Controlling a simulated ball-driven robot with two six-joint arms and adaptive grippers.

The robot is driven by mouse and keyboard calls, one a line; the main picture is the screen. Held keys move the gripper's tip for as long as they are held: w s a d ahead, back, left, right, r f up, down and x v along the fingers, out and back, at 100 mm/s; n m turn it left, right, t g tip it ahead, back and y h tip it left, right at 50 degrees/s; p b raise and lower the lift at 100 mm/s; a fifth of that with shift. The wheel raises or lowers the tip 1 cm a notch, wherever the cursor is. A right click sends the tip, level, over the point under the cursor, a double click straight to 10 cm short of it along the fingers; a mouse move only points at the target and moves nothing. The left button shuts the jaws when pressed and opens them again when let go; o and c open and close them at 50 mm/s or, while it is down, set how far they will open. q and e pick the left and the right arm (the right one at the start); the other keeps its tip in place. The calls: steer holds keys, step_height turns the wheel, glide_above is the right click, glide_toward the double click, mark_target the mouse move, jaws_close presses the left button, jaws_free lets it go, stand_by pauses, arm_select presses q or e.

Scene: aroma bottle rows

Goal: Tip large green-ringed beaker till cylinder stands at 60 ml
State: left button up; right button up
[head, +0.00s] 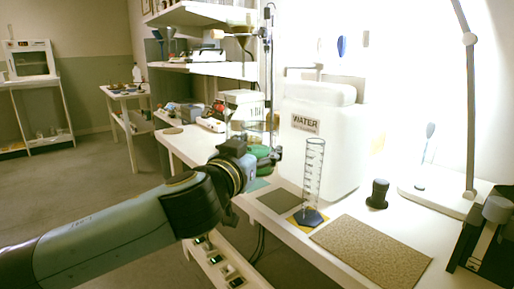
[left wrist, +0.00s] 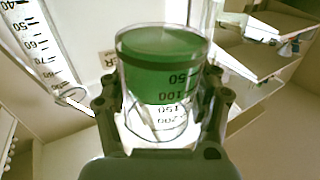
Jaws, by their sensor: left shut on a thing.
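The beaker (left wrist: 158,85) is clear, with black marks and green liquid up to about its 100 mark. My left gripper (left wrist: 160,110) is shut around its sides; the left wrist picture appears upside down. In the head view my left gripper (head: 272,158) is over the bench, left of the tall clear measuring cylinder (head: 314,170), and the beaker's green liquid (head: 259,151) shows beside it. The cylinder stands upright on a dark blue base. I see no green in it. Its marks also show in the left wrist view (left wrist: 40,45). My right gripper is out of view.
The cylinder's base is on a yellow mat (head: 294,219). A grey-green mat (head: 278,201) and a brown textured mat (head: 370,252) lie nearby. A white WATER tank (head: 320,150) stands behind. A black stopper-like object (head: 377,194) and lamp base (head: 437,201) are right.

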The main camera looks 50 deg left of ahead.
arm_select(q)
steer(key=shift+r, duration=0.1)
steer(key=shift+w+d+p, duration=0.1)
steer(key=shift+p, duration=0.2)
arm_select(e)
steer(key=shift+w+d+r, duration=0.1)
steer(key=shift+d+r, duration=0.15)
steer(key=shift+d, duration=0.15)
arm_select(q)
steer(key=shift+r+m, duration=0.1)
steer(key=shift+m, duration=0.2)
steer(key=shift+d+r+p, duration=0.1)
steer(key=shift+d+p, duration=0.05)
steer(key=shift+p, duration=0.2)
steer(key=shift+w+m, duration=0.1)
steer(key=shift+m, duration=0.2)
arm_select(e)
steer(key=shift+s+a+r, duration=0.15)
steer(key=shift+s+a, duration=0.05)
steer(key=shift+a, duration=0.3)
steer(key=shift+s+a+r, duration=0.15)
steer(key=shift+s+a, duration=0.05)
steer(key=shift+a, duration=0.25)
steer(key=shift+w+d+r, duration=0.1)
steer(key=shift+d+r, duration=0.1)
